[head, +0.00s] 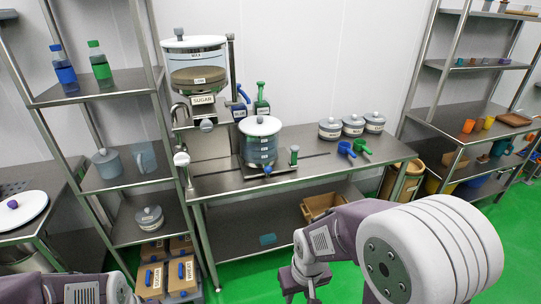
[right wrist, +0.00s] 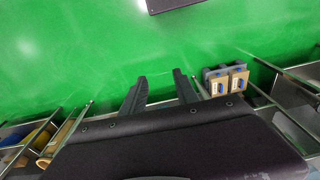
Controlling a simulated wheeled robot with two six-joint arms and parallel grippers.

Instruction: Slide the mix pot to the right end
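The mix pot (head: 260,150) is a see-through blue-grey vessel with a white lid and a blue tap low on its front. It stands upright on a flat carriage (head: 282,169) on the steel bench (head: 345,172), left of the bench's middle, near the sugar hopper (head: 203,80). A short post with a green top (head: 294,155) stands at the carriage's right side. My right gripper (head: 298,289) is low in front of the bench, away from the pot. In the right wrist view its fingers (right wrist: 160,88) are apart with nothing between them. My left gripper is out of view.
A thin rail (head: 315,155) runs right from the carriage. Several lidded grey pots (head: 352,125) stand at the bench's back right, with blue and green scoops (head: 362,147) in front. Shelves (head: 100,92) flank the bench. Cardboard boxes (head: 182,274) sit at lower left.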

